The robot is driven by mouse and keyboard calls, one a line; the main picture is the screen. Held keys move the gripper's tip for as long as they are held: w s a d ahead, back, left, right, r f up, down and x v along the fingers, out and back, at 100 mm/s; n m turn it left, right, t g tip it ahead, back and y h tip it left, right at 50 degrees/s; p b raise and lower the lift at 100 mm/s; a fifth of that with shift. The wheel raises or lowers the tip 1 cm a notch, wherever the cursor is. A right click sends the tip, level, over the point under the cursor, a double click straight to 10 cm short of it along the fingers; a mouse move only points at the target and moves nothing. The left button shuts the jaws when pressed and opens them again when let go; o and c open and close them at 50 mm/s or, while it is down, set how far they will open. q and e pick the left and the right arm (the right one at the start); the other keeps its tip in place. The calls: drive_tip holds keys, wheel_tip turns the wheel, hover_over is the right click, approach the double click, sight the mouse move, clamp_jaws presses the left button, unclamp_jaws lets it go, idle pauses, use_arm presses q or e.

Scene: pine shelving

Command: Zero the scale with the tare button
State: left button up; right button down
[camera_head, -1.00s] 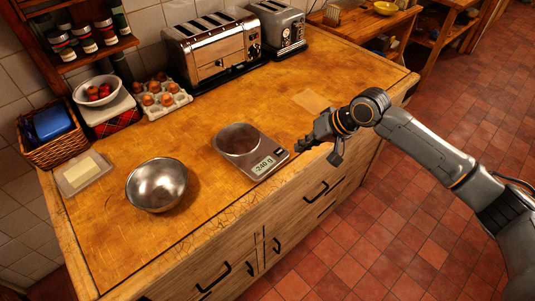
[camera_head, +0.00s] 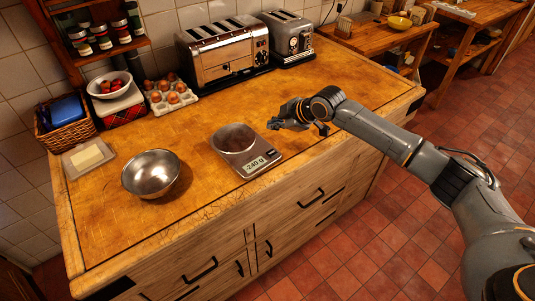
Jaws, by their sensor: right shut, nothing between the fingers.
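The kitchen scale (camera_head: 265,172) sits on the wooden counter, with a round shallow pan (camera_head: 234,138) on top. Its display (camera_head: 258,163) reads what looks like -240 g. A small dark patch, perhaps the tare button (camera_head: 274,153), lies right of the display; its label is too small to read. My right gripper (camera_head: 273,124) comes in from the right, shut and empty, just beyond the scale's right side. I cannot tell its exact height above the counter. My left gripper is not in view.
A steel bowl (camera_head: 151,174) stands left of the scale. A butter dish (camera_head: 88,157), a basket (camera_head: 66,128), a fruit bowl (camera_head: 108,87), an egg tray (camera_head: 170,97) and two toasters (camera_head: 225,56) line the back and left. The counter right of my gripper is clear.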

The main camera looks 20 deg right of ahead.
drive_tip(key=shift+f, duration=0.1)
drive_tip(key=b, duration=0.7)
hover_over(274, 154)
wheel_tip(274, 154, down, 7)
drive_tip(key=shift+r, duration=0.1)
drive_tip(key=shift+f, duration=0.9)
drive_tip(key=shift+f, duration=0.15)
idle(0.3)
drive_tip(key=shift+f, duration=0.3)
